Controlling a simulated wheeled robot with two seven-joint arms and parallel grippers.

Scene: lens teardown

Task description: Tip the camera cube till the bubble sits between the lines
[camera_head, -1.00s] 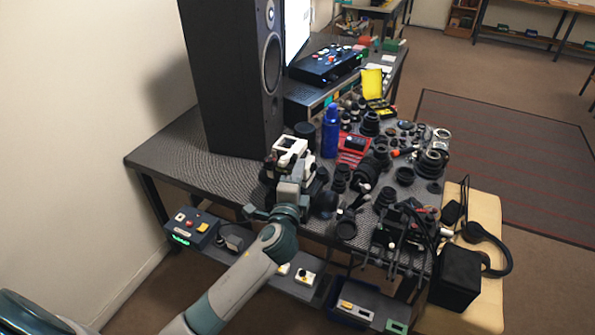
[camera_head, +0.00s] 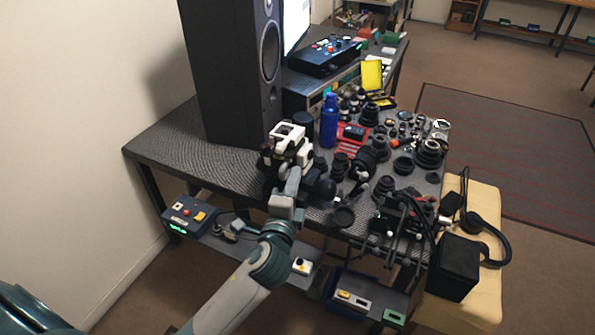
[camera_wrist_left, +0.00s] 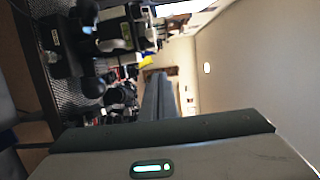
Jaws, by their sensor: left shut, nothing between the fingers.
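The camera cube (camera_head: 287,133) is a white block with a dark opening on top, standing on a black and white mount (camera_head: 290,158) near the front edge of the table. The bubble and its lines are too small to make out. My left gripper (camera_head: 296,172) comes up from the front and its tip is close to the mount, just below the cube. I cannot tell whether it touches. In the left wrist view its fingers (camera_wrist_left: 160,98) are together with nothing between them. My right gripper is in neither view.
A tall black speaker (camera_head: 232,75) stands behind the cube. A blue bottle (camera_head: 329,120), a red tray (camera_head: 350,147) and many dark lens parts crowd the table (camera_head: 190,150) to the right. The table's left part is bare. A control box (camera_head: 190,216) sits on the lower shelf.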

